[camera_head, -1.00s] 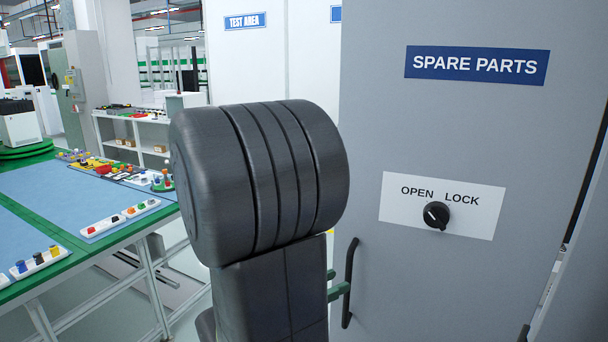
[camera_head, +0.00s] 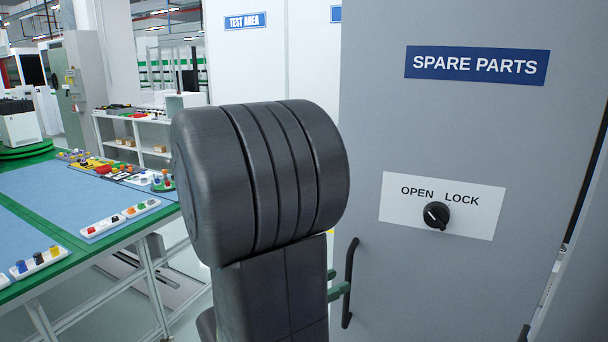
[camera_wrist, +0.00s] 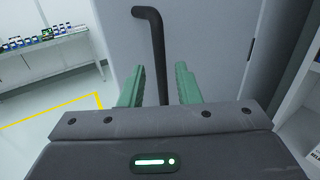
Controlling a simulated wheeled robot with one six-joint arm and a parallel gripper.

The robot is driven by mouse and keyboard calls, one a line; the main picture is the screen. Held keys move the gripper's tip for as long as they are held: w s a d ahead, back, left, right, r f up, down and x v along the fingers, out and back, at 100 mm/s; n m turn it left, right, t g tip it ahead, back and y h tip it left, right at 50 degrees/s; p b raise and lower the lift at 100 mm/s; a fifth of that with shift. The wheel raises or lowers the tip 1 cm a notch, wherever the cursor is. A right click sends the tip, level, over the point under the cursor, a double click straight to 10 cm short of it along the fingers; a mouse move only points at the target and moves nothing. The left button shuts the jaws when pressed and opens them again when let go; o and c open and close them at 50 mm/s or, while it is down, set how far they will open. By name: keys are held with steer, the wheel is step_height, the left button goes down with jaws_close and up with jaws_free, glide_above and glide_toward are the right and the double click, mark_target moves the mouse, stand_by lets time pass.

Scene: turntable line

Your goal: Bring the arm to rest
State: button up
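My gripper (camera_wrist: 160,84) is open, its two green fingers standing apart in the wrist view. The black bar handle (camera_wrist: 157,50) of the grey cabinet shows between the fingers, with a gap on each side. In the head view my green fingers (camera_head: 338,283) reach up to the handle (camera_head: 349,285), partly hidden behind my dark arm. I cannot tell how deep the handle sits between them. The SPARE PARTS cabinet door (camera_head: 440,130) looks closed. Its black knob (camera_head: 436,215) has its mark towards the upper left, on the OPEN side.
A workbench (camera_head: 100,255) with a blue mat and small trays of coloured parts stands at the left. A white shelf (camera_head: 130,130) is behind it. The wrist view shows a glass-topped table (camera_wrist: 50,60) and open floor with a yellow line (camera_wrist: 50,110) at the left.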

mark_target(346, 276)
steer(key=shift+v, duration=4.55)
steer(key=shift+x, duration=6.9)
